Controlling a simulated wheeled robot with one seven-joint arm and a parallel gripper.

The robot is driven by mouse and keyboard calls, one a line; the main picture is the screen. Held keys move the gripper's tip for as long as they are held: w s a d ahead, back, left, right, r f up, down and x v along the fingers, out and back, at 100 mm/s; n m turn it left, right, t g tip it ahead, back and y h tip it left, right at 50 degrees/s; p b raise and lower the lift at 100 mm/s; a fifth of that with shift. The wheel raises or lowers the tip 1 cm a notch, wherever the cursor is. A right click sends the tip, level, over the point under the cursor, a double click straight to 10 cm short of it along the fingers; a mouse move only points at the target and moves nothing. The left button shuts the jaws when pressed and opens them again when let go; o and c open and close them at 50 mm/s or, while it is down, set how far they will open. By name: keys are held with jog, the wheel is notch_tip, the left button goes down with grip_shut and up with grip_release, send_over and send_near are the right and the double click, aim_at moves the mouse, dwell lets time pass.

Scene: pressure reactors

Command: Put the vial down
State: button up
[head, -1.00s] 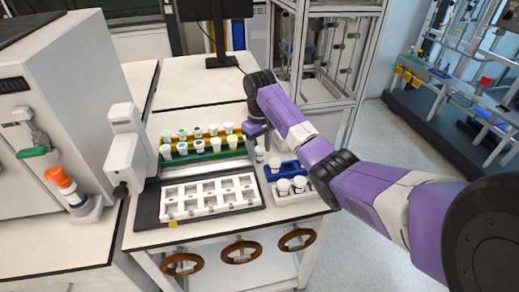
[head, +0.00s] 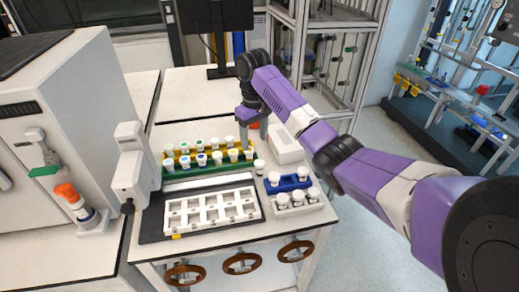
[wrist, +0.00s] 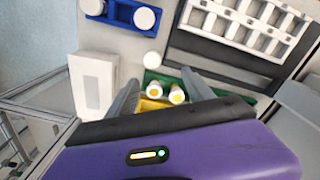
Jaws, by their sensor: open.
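A lone white-capped vial (head: 259,166) stands upright on the cart top, between the green rack (head: 205,168) and the blue rack (head: 287,182). The wrist view also shows its round white cap (wrist: 151,58), just beyond my fingertips and apart from them. My gripper (head: 252,137) is above and behind the vial, near the right end of the racks. In the wrist view my gripper (wrist: 161,80) has its two grey fingers spread, with nothing held. Two vials (wrist: 165,94) in the rack show between the fingers, lower down.
A yellow rack (head: 215,151) and the green rack hold several capped vials. A white tray (head: 165,212) with square wells lies in front. A white box (head: 285,149) stands right of my gripper. White-capped vials (head: 298,198) stand in a white rack at front right.

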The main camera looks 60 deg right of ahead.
jog(key=w+a+r+m+t+b, duration=0.15)
jog(key=w+a+t+b, duration=0.25)
jog(key=w+a+b, duration=0.9)
jog(key=m+g+h, duration=0.4)
jog(key=m+h, duration=0.1)
jog(key=m, duration=0.8)
send_over(259, 163)
jog(key=a, duration=0.2)
notch_tip(259, 163, down, 7)
jog(key=shift+a+f+x, duration=0.1)
jog(key=shift+a+x, duration=0.05)
jog(key=shift+x, duration=1.1)
jog(key=shift+a+f+x, duration=0.1)
jog(key=shift+a+x, duration=0.05)
jog(key=shift+x, duration=1.15)
jog(key=shift+a+x, duration=0.15)
jog(key=shift+x, duration=1.1)
grip_shut()
jog(key=shift+r, duration=0.1)
